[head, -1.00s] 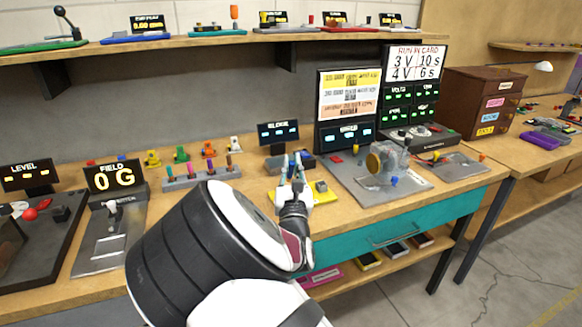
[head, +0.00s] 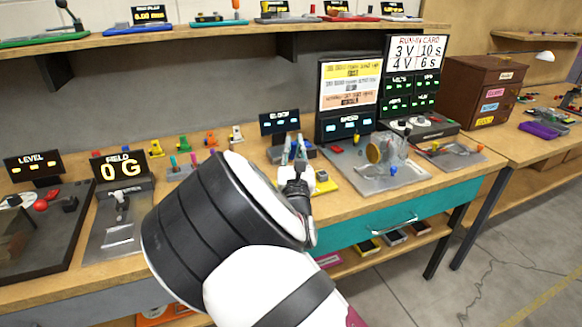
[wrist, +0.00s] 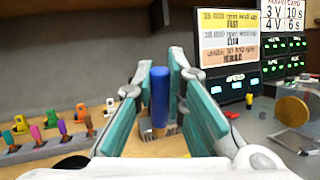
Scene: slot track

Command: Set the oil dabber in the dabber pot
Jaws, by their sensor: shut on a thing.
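My gripper (head: 294,152) is over the bench in the head view, near the small display with blue digits. In the wrist view my gripper (wrist: 160,92) is shut on an upright blue rod (wrist: 159,95), which looks like the handle of the oil dabber. The rod stands between the two teal finger pads. Its lower end is hard to make out, with a grey piece low behind it. In the head view the held rod is too small to tell from the fingers. I cannot make out the dabber pot for certain; a yellow piece (head: 327,183) lies just right of my gripper.
A rack of coloured handles (wrist: 58,135) shows at left in the wrist view. A grey plate with a round brass-coloured part (head: 376,152) stands to the right, before the display boards (head: 347,88). Several coloured clips (head: 183,143) stand at the back left.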

